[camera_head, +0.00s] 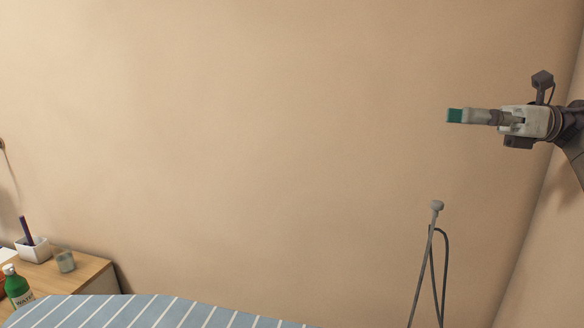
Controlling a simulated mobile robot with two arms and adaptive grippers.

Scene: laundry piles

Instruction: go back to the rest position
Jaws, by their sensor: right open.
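My right gripper (456,116) is raised at the upper right of the head view, in front of the beige wall. It points left and is seen from the side, with a teal tip on its grey finger. It holds nothing that I can see and touches nothing. My left gripper is not in view.
A blue and white striped surface (145,312) runs along the bottom. A wooden table (85,270) at lower left bears a green bottle (17,288), a glass (65,261) and a white holder (33,250). A cord on a thin stand (437,206) rises below my right gripper.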

